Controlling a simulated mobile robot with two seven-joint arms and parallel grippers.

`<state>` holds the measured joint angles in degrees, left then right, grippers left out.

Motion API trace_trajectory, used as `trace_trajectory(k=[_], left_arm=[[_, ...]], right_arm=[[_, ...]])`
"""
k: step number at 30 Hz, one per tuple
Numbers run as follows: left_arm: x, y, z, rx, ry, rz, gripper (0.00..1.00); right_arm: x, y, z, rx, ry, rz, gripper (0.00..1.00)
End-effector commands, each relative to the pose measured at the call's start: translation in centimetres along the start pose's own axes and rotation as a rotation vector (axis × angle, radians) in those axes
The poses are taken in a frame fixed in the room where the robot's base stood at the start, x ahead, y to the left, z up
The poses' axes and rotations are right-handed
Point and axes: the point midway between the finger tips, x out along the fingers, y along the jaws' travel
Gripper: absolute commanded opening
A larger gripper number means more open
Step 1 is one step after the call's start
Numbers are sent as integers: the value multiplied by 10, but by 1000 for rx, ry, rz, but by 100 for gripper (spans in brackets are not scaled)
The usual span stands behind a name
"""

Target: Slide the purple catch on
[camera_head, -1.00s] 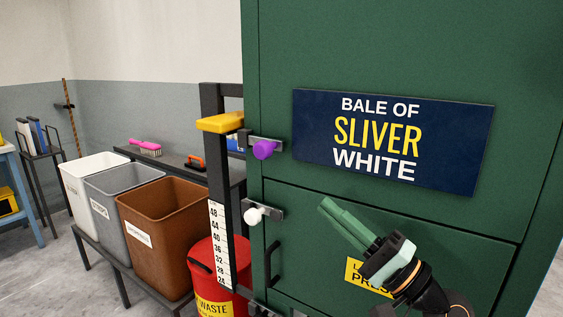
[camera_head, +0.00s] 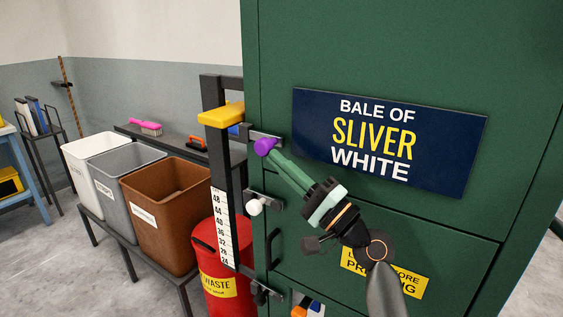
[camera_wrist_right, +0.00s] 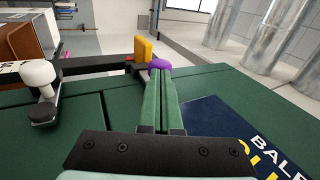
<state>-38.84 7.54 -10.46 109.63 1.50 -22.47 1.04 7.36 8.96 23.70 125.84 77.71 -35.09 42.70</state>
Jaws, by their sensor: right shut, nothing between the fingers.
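The purple catch (camera_head: 264,147) is a round knob on a dark metal plate at the left edge of the green cabinet, beside the upper door. My right gripper (camera_head: 274,154) is shut, with its green fingertips at the right side of the purple knob. In the right wrist view the purple knob (camera_wrist_right: 159,66) shows just beyond the closed fingertips (camera_wrist_right: 158,76), which hide part of it. They look touching or very close; I cannot tell which. Nothing is between the fingers. My left gripper is not in view.
A white knob (camera_head: 255,206) sits on a similar plate below. A black handle (camera_head: 273,249) is on the lower door. Bins (camera_head: 165,205) and a red waste drum (camera_head: 212,268) stand left.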

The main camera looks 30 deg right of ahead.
Motion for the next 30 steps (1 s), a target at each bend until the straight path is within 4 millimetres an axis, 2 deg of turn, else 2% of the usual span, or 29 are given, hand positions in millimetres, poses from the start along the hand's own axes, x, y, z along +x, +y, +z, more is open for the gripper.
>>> trace_trajectory(k=[4, 9, 13, 30], left_arm=[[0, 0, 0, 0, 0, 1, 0], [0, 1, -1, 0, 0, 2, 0], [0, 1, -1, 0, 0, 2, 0], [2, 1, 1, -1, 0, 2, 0]], right_arm=[[3, 2, 0, 2, 0, -1, 0], [28, 14, 2, 4, 0, -2, 0], [40, 20, 3, 2, 0, 0, 0], [42, 24, 5, -1, 0, -3, 0]])
